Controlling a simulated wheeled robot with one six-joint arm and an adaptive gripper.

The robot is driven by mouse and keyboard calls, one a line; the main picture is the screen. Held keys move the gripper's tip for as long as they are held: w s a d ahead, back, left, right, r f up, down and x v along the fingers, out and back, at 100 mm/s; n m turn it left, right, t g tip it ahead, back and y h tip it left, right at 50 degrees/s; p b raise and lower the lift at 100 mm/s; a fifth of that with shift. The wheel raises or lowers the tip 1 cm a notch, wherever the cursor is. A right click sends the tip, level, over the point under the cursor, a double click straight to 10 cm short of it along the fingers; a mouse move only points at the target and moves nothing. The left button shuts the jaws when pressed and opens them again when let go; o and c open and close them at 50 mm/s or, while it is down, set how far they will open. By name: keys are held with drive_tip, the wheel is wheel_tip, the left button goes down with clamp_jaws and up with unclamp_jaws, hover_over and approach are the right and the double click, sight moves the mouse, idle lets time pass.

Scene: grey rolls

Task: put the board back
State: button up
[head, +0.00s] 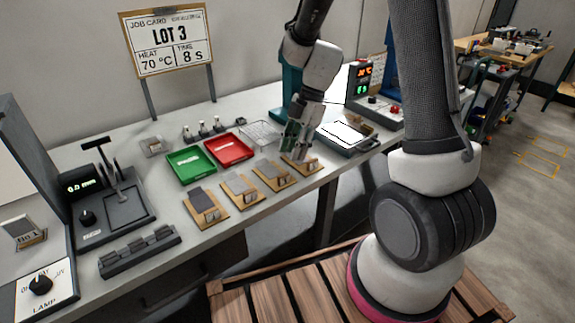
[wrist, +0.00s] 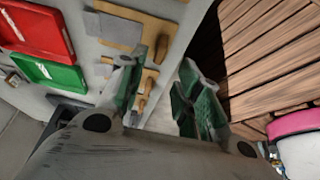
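Several small wooden boards, each with a grey piece on it, stand in a row along the front of the bench: a leftmost board (head: 208,218), a second board (head: 250,202), a third board (head: 284,183) and a rightmost board (head: 312,168). I cannot tell which one the task means. My gripper (head: 298,150) points down over the rightmost board and partly hides it. In the wrist view my gripper (wrist: 160,80) has its green-padded fingers spread. Brown board handles (wrist: 147,90) show between and beyond them; I see nothing clearly held.
A green tray (head: 190,165) and a red tray (head: 229,150) lie behind the boards, beside a wire basket (head: 262,134). A flat device with a white top (head: 346,135) stands right of my gripper. A gauge stand (head: 110,200) and dark rack (head: 138,250) are at left.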

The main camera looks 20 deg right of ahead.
drive_tip(key=s+d+r+m+t+h, duration=0.1)
drive_tip(key=s+d+r+m, duration=0.35)
drive_tip(key=r, duration=0.35)
drive_tip(key=s+d+r+m+t+h, duration=0.1)
drive_tip(key=s+d+r+m+t, duration=0.15)
drive_tip(key=s+r+m, duration=0.45)
drive_tip(key=s+d+r+m+t+h, duration=0.2)
drive_tip(key=s+d+r+m, duration=0.3)
drive_tip(key=s+m, duration=0.3)
drive_tip(key=shift+s+m, duration=0.25)
drive_tip(key=shift+m, duration=0.8)
